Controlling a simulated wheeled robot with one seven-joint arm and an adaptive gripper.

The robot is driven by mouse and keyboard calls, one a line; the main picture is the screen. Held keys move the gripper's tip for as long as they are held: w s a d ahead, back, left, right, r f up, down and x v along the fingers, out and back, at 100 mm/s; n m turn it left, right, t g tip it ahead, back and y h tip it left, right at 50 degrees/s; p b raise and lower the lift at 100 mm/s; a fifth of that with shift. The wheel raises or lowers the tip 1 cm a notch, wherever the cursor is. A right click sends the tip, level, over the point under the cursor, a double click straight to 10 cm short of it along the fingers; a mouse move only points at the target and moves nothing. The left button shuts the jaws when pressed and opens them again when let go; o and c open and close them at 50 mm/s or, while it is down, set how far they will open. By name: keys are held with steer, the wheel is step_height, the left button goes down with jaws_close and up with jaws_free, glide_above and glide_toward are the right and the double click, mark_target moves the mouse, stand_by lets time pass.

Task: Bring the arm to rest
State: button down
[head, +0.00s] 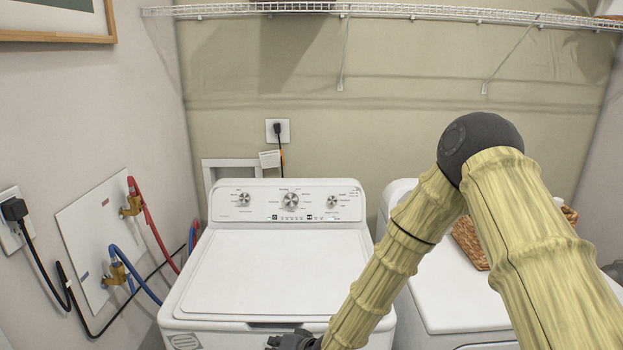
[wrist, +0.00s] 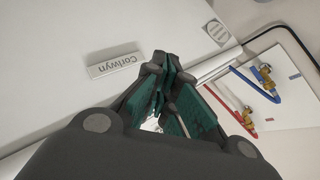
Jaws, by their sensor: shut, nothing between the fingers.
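My arm reaches down from the right in the head view to my gripper (head: 291,341), whose dark body is partly cut off at the bottom edge by the washer's front. In the wrist view my gripper (wrist: 162,72) has its dark, green-padded fingers together at the tips, with nothing held. The white washer (head: 265,275) stands in the middle with its lid down. In the wrist view the washer (wrist: 60,45) lies behind the fingers, with its name plate left of them.
A second white machine (head: 455,300) stands at right, partly behind my arm, with a wicker basket (head: 468,243) on top. Red and blue hoses with brass valves (head: 118,272) are on the left wall. A wire shelf (head: 400,12) runs above.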

steer(key=s+d+f+g+h, duration=0.3)
steer(key=s+d+f+h, duration=0.1)
steer(key=s+d+f, duration=1.1)
steer(key=s+d+f+g+h+b, duration=0.1)
steer(key=s+d+f+g+h, duration=0.1)
steer(key=s+d, duration=0.6)
steer(key=s+d+f+g+h, duration=0.2)
steer(key=s+d+f, duration=0.3)
steer(key=s+d, duration=0.4)
steer(key=s, duration=0.5)
steer(key=shift+s+d+n+b, duration=0.15)
steer(key=shift+s+n+b, duration=0.2)
steer(key=shift+n+b, duration=0.05)
